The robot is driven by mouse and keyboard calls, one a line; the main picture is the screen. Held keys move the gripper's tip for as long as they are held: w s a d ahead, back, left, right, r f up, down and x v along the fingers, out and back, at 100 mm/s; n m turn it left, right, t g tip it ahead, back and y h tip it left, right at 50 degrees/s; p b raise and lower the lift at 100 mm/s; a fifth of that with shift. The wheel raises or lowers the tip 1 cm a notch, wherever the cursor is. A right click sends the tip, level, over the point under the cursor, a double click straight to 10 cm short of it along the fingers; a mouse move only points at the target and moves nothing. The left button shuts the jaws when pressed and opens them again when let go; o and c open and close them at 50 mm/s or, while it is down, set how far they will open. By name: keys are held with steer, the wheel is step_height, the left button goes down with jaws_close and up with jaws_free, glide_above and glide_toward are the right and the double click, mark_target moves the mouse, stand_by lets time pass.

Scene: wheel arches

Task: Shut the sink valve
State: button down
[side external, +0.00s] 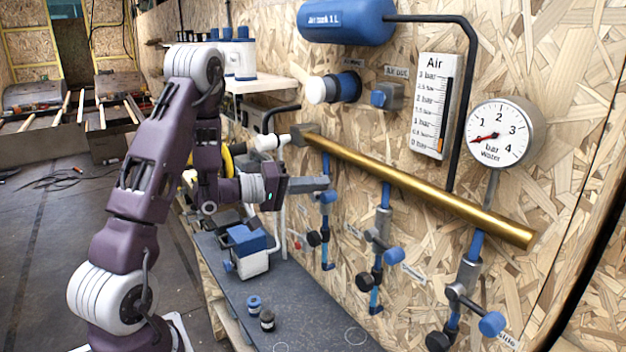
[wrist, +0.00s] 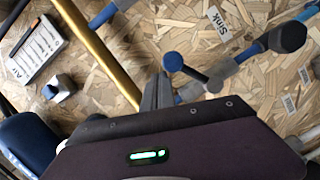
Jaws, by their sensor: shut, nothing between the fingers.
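The sink valve has a blue-ended handle (side external: 328,196) on the leftmost blue pipe below the brass pipe in the side view. In the wrist view the blue handle end (wrist: 173,62) sits on a dark lever leading to a grey valve body (wrist: 215,83), beside a "Sink" label (wrist: 218,25). My gripper (side external: 326,183) is shut and empty, its tips just above the handle in the side view. In the wrist view the gripper tips (wrist: 160,82) lie close beside the blue handle end. I cannot tell whether they touch. A black knob (side external: 314,238) is lower on the pipe.
The brass pipe (side external: 430,190) slants across the wall close to my gripper. Two similar valves are to the right, a middle one (side external: 385,245) and a right one (side external: 470,300). A blue-and-white box (side external: 248,255) stands on the grey bench (side external: 310,320) below.

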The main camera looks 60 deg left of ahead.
steer(key=shift+d+f, duration=0.25)
steer(key=shift+d, duration=0.05)
stand_by(0.5)
